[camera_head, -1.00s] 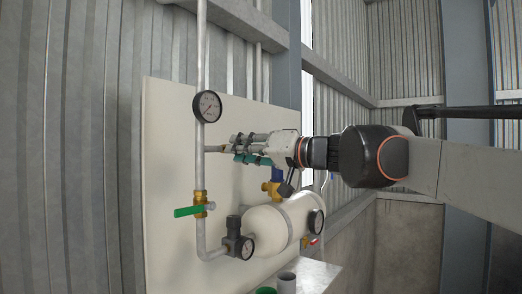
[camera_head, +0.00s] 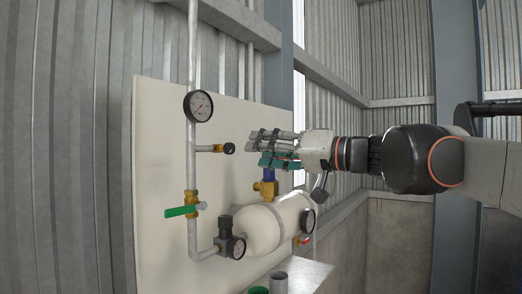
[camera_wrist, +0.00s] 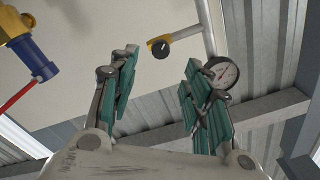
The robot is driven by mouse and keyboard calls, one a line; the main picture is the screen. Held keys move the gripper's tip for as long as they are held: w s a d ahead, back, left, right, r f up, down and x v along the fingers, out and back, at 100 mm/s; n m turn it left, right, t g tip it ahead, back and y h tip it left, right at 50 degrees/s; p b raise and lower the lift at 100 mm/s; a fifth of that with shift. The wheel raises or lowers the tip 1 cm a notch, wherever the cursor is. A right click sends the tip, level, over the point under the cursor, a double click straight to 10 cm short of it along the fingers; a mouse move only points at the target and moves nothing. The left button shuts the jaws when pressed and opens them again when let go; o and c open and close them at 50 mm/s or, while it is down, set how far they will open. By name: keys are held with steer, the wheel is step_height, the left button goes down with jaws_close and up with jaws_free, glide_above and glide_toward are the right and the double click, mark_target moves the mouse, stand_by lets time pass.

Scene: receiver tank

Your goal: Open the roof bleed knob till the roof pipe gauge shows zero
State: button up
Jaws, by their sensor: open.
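The roof bleed knob (camera_head: 229,149) is small and black, on a brass fitting at the end of a short side branch of the vertical roof pipe (camera_head: 192,60). The roof pipe gauge (camera_head: 198,105) is round and white-faced, just above that branch; its needle is too small to read surely. My gripper (camera_head: 257,148) is open and empty, to the right of the knob and apart from it. In the wrist view, the knob (camera_wrist: 160,47) shows beyond the gap between my open fingers (camera_wrist: 160,62), and the gauge (camera_wrist: 222,72) is partly behind the right finger.
A green-handled valve (camera_head: 182,211) is lower on the pipe. Below stand a regulator with a gauge (camera_head: 237,247) and a cream tank (camera_head: 262,229) with a blue-and-brass valve (camera_head: 268,185). A pale panel (camera_head: 160,130) backs them. Free room lies right of the panel.

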steer(key=v, duration=0.3)
steer(key=shift+d, duration=0.1)
stand_by(1.9)
